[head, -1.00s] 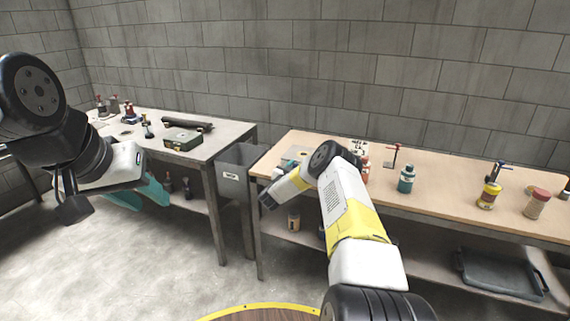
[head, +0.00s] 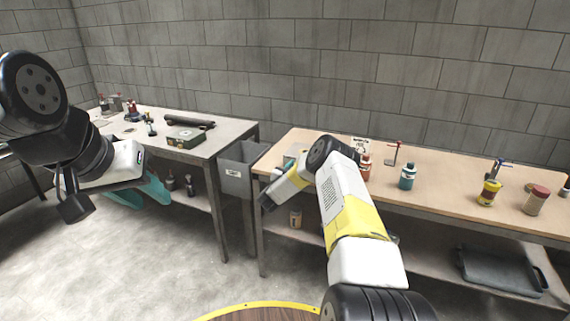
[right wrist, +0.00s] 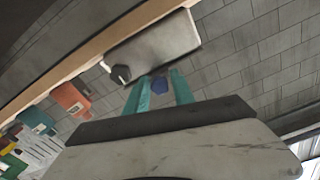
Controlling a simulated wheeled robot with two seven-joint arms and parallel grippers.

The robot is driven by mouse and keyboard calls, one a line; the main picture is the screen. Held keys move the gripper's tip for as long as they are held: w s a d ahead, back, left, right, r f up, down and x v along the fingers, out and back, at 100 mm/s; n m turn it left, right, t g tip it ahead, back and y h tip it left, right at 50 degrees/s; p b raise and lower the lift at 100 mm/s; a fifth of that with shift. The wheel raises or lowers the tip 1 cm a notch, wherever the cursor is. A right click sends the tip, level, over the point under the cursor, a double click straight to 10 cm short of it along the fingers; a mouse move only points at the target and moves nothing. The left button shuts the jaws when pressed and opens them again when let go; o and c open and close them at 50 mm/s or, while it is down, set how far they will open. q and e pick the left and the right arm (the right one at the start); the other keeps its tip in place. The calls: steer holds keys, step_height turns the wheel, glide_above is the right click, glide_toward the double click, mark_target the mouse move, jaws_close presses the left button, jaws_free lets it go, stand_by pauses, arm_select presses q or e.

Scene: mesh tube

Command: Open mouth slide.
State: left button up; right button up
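In the right wrist view a pale grey box-like part (right wrist: 160,48) lies beyond my right gripper, with a dark faceted knob (right wrist: 121,73) at its left end. I cannot make out which part is the mouth slide. In the head view my right forearm hides most of this spot on the right bench (head: 455,190). My left gripper (head: 150,192) hangs at the left, away from the benches; its finger opening is unclear.
Red (head: 365,167) and teal (head: 407,176) bottles, a yellow jar (head: 489,193) and a brown jar (head: 536,200) stand on the right bench. A grey bin (head: 237,178) hangs between the benches. A block wall rises behind.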

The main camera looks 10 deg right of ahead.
steer(key=shift+o, duration=1)
steer(key=v, duration=0.7)
steer(key=shift+s+a, duration=0.25)
steer(key=shift+s, duration=0.1)
